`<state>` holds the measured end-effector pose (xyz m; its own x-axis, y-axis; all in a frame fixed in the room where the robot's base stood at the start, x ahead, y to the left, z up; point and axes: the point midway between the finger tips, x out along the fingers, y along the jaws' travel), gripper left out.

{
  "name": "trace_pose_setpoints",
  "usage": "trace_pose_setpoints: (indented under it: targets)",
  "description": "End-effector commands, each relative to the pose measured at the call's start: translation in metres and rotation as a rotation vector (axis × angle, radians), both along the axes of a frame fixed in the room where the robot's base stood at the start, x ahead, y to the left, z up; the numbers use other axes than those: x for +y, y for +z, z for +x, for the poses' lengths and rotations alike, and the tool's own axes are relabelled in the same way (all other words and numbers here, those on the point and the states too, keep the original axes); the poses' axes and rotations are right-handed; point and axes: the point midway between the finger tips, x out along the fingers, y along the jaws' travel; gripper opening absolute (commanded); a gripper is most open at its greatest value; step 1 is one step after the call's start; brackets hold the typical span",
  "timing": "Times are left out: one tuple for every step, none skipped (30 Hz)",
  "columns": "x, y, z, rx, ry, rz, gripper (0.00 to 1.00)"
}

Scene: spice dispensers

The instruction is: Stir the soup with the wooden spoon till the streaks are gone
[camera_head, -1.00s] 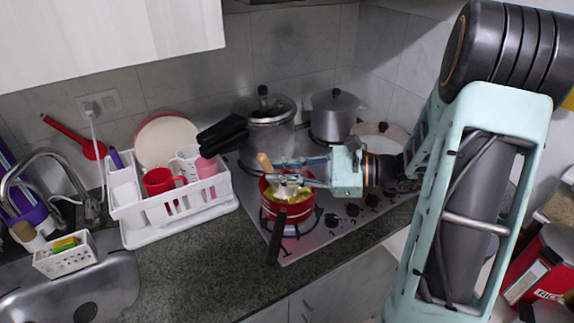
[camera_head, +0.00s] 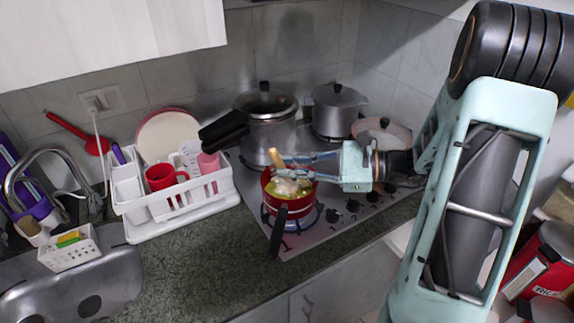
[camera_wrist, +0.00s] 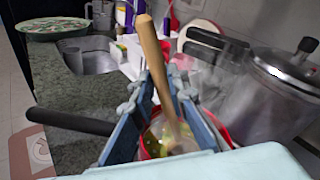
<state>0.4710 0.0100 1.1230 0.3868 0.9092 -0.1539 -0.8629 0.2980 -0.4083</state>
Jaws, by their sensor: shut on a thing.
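The wooden spoon (camera_wrist: 153,70) stands tilted between my fingers, its lower end down in the soup. Its handle top also shows in the head view (camera_head: 274,157). My gripper (camera_head: 283,161) is shut on the spoon's handle, just above the pot. The red pot (camera_head: 269,197) sits on a front burner, its dark handle (camera_head: 277,236) pointing toward the counter's front. The soup (camera_head: 288,186) in it is yellow-green with a pale patch. In the wrist view the soup (camera_wrist: 152,145) is partly hidden by my fingers and the spoon.
A pressure cooker (camera_head: 270,133) stands just behind the pot, its black handle (camera_head: 224,129) reaching left. A grey lidded pot (camera_head: 337,112) and a lidded pan (camera_head: 384,136) stand further right. A white dish rack (camera_head: 205,200) is left of the stove. Counter (camera_head: 185,262) in front is clear.

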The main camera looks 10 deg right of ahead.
Motion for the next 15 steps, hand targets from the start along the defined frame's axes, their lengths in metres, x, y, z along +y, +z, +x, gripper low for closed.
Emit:
trace_pose_setpoints:
  targets:
    - [0.0012, -0.0002, 0.0034, 0.0, 0.0, 0.0, 0.0]
    - [0.0015, -0.0003, 0.0048, 0.001, -0.001, 0.001, 0.0]
    - [0.0019, -0.0004, 0.0062, 0.002, -0.001, 0.001, 0.0]
    - [0.0022, -0.0004, 0.0069, 0.002, -0.002, 0.0, 0.0]
    - [0.0022, -0.0004, 0.0072, 0.002, -0.002, 0.0, 0.0]
    - [0.0024, -0.0004, 0.0075, 0.002, -0.002, 0.0, 0.0]
    - [0.0024, -0.0004, 0.0075, 0.002, -0.002, 0.0, 0.0]
    - [0.0024, -0.0004, 0.0075, 0.002, -0.002, 0.0, 0.0]
    - [0.0024, -0.0004, 0.0075, 0.002, -0.002, 0.0, 0.0]
    - [0.0024, -0.0004, 0.0075, 0.002, -0.002, 0.0, 0.0]
    - [0.0024, -0.0003, 0.0075, 0.002, -0.002, 0.0, 0.0]
    - [0.0024, -0.0001, 0.0074, 0.002, -0.001, 0.001, 0.0]
    - [0.0026, 0.0007, 0.0073, 0.002, -0.001, 0.001, 0.0]
    - [0.0029, 0.0021, 0.0069, 0.002, -0.001, 0.001, 0.0]
    - [0.0035, 0.005, 0.0062, 0.001, -0.001, 0.001, 0.0]
